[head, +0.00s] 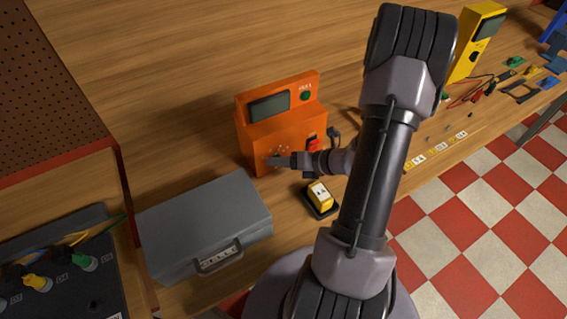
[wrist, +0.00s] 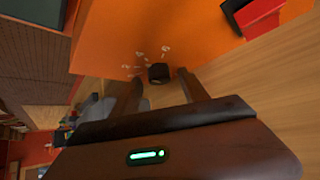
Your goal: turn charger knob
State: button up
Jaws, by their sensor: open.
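The orange charger (head: 262,134) stands on the wooden bench, with a dark screen and a green button on its upper part and a red part low on its right. In the wrist view the charger (wrist: 190,35) fills the top, and its small black knob (wrist: 159,73) sits on the front face among white marks. My gripper (head: 275,160) reaches in from the right at the charger's lower front. In the wrist view its two fingers (wrist: 158,92) are apart, with the knob just beyond and between their tips. In the head view the knob is hidden by my gripper.
A grey case (head: 205,215) with a handle lies left of my gripper. A yellow item on a black base (head: 321,197) stands just below my wrist. A yellow meter (head: 477,45) and leads are at the right. Bare bench (head: 200,50) lies behind the charger.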

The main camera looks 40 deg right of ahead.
grip_shut()
jog(key=shift+s+d+m+t+y+p, duration=0.1)
jog(key=shift+m+t+y+p, duration=0.2)
jog(key=shift+y+p, duration=0.25)
jog(key=shift+f+m+t+y, duration=0.1)
jog(key=shift+m+t+y, duration=0.2)
jog(key=shift+m+y, duration=0.15)
grip_release()
